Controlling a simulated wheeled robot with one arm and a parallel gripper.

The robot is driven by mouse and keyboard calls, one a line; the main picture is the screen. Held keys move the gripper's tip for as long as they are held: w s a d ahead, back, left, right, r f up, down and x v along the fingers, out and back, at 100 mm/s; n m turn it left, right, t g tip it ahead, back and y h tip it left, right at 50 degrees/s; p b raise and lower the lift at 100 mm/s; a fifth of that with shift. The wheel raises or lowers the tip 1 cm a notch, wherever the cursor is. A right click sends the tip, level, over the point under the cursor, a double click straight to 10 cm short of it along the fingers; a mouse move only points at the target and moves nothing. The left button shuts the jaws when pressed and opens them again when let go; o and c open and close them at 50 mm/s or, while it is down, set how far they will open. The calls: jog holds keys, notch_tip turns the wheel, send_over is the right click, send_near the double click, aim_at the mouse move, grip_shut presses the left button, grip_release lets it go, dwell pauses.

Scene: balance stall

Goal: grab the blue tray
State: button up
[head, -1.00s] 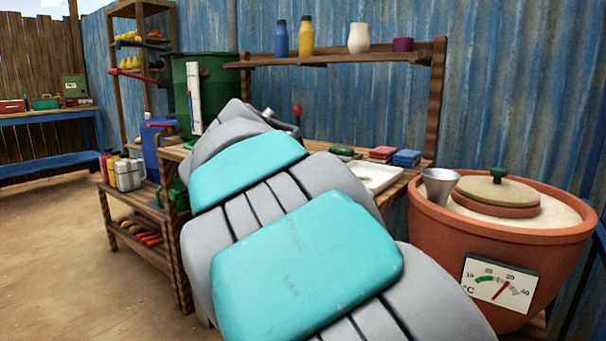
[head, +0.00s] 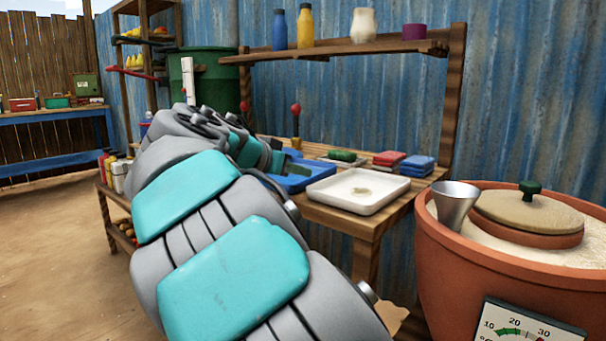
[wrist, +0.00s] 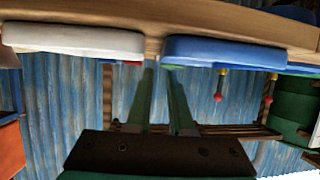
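The blue tray (head: 318,170) lies on the wooden bench, left of a white tray (head: 350,203). My arm hides its left part in the head view. In the wrist view, which looks upside down, the blue tray's edge (wrist: 225,52) shows at the top, right of the white tray (wrist: 75,40). My gripper (wrist: 160,75) has its two fingers apart with nothing between them. The fingertips point toward the bench edge, close to the gap between the two trays. In the head view my gripper is at the blue tray's left side, partly hidden.
A clay pot (head: 500,265) with a lid, a metal funnel (head: 455,203) and a dial stands at the right. Red packs (head: 389,158) and blue packs (head: 417,165) lie behind the white tray. A shelf (head: 350,50) with bottles and cups runs above. Red-knobbed levers (head: 295,110) rise behind the blue tray.

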aim_at(317, 175)
jog(key=x, duration=0.8)
jog(key=shift+w+r, duration=0.1)
jog(key=shift+w, duration=0.15)
grip_shut()
dwell(1.2)
